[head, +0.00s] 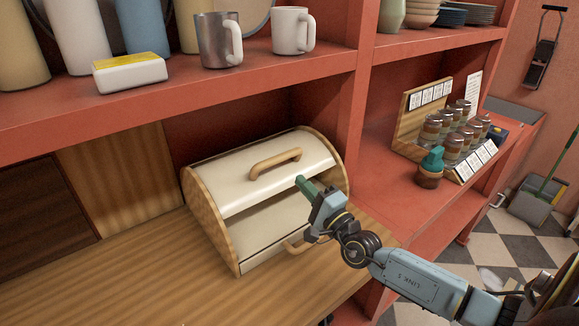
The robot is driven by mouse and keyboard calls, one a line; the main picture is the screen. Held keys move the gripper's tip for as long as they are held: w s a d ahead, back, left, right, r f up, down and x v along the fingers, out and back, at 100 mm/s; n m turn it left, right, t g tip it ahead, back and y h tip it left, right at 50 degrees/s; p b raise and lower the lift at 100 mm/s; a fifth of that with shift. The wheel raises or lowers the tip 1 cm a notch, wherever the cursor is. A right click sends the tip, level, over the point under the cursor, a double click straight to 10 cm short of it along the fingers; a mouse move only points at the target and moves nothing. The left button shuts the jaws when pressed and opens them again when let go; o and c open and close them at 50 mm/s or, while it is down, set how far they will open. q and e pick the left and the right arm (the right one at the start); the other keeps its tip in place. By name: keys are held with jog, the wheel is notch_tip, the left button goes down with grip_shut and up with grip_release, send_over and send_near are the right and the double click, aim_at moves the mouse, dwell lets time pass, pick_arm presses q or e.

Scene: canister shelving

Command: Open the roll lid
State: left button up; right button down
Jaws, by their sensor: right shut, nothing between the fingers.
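The bread box (218,222) has wooden side panels and stands on the wooden counter inside the red shelving. Its cream roll lid (238,182) is curved and carries a wooden bar handle (274,163). The lid is raised part way, with a shaded opening below its lower edge. A second wooden handle piece (297,246) shows low at the front, partly behind my arm. My right gripper (305,186) is shut and empty, its green fingertips in front of the lid's lower right edge, below and right of the bar handle. I cannot tell whether they touch. My left gripper is not in view.
A red shelf (190,100) above the box holds mugs, canisters and a butter dish (130,75). A spice rack (408,140) with several jars and a small teal-topped bottle (430,168) stand to the right. The counter left of the box is clear.

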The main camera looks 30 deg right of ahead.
aim_at(266, 166)
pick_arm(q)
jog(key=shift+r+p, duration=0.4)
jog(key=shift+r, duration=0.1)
pick_arm(e)
jog(key=x, duration=0.6)
jog(key=shift+w, duration=0.15)
